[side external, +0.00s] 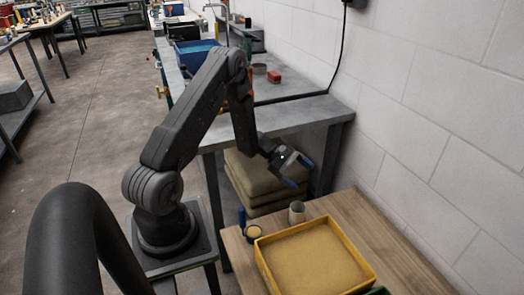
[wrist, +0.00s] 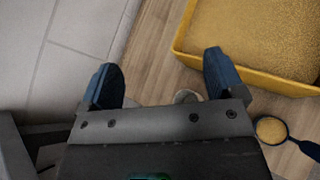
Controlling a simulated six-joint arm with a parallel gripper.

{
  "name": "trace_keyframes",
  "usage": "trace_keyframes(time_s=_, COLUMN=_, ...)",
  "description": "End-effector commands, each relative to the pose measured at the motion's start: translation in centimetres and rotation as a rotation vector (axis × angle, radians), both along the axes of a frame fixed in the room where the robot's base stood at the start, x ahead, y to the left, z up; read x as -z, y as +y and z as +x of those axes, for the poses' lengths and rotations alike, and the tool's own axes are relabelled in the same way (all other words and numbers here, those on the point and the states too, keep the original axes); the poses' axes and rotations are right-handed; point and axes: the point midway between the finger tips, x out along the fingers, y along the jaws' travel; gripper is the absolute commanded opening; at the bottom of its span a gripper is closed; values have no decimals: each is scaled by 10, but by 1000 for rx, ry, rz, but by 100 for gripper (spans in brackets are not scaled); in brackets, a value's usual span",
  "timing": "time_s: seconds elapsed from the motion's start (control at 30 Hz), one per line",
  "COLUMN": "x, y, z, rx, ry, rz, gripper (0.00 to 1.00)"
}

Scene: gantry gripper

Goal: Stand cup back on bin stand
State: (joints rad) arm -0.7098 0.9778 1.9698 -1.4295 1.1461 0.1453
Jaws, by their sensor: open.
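A small grey-beige cup (side external: 297,212) stands on the wooden top (side external: 405,270), just behind the yellow bin. In the wrist view only part of the cup (wrist: 186,96) shows past the edge of my gripper body; the rest is hidden. The wooden top is the surface that bears the bin, and it also shows in the wrist view (wrist: 157,50). My gripper (side external: 297,170) is in the air above the cup, apart from it. In the wrist view its two blue fingers (wrist: 163,82) are spread wide with nothing between them.
A yellow bin (side external: 347,236) full of tan grains is beside the cup. A scoop (wrist: 271,130) with a dark blue handle holds similar grains at the wooden top's left edge. Stacked sacks (side external: 240,180) lie under the grey bench (side external: 300,113). A block wall (side external: 440,110) bounds the right.

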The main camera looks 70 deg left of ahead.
Motion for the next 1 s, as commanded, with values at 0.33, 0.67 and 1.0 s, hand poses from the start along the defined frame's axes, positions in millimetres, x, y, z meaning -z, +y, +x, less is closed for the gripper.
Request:
trace_keyframes(time_s=0.33, x=-159, y=-116, z=-26, rx=616, ry=-180, rz=435, gripper=88)
trace_keyframes(time_s=0.67, x=-244, y=-184, z=-113, rx=1059, ry=-377, rz=945, gripper=88)
trace_keyframes(time_s=1.0, x=-284, y=-197, z=-196, rx=1294, ry=-596, rz=1487, gripper=88)
